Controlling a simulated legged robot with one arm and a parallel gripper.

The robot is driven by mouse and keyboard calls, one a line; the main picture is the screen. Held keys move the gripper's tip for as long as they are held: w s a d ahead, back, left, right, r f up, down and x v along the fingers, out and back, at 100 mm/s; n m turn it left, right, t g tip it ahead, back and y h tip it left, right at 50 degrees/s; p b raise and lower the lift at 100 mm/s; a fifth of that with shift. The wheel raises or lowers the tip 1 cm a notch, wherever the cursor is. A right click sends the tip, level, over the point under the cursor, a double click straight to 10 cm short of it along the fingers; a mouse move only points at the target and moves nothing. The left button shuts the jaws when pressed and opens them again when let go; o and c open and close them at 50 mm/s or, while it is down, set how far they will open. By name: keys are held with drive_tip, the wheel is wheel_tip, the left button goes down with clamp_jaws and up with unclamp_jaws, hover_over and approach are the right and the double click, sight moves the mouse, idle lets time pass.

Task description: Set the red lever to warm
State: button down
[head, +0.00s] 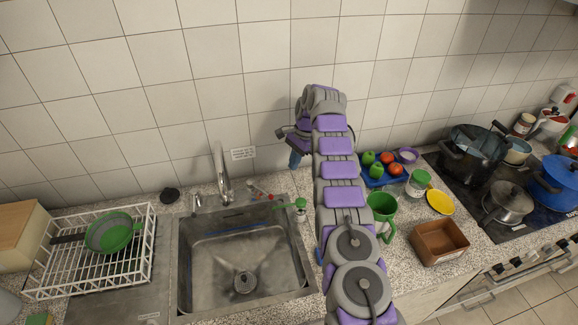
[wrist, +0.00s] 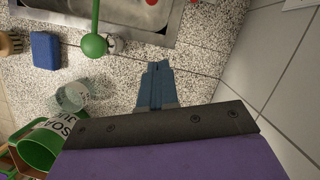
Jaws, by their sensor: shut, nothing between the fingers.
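A small red-tipped part (head: 270,196), which looks like the red lever, is at the back right of the sink near the tap (head: 221,172). A red tip (wrist: 152,2) also shows at the top edge of the wrist view. I cannot tell its setting. My gripper (head: 295,160) is raised near the wall, right of the tap. Its blue fingers (wrist: 158,70) are shut and empty, apart from both levers.
Right of my arm are a green mug (head: 382,207), a brown box (head: 440,243), a blue tray of vegetables and pots on the stove. The tiled wall is close behind my gripper.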

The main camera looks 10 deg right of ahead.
sight(260, 189)
drive_tip(key=b+x, duration=0.4)
drive_tip(key=x, duration=0.1)
drive_tip(key=a+b+x, duration=0.1)
drive_tip(key=b+x, duration=0.1)
drive_tip(key=x, duration=0.1)
drive_tip(key=shift+s+f, duration=0.1)
drive_tip(key=shift+s, duration=0.3)
drive_tip(key=shift+m, duration=0.4)
drive_tip(key=a, duration=0.1)
drive_tip(key=s+a+p, duration=0.1)
drive_tip(key=a, duration=0.3)
drive_tip(key=shift+s+f+p, duration=0.15)
drive_tip(key=shift+s+p, duration=0.15)
drive_tip(key=shift+s, duration=0.1)
drive_tip(key=shift+d+f, duration=0.1)
drive_tip(key=shift+d, duration=0.3)
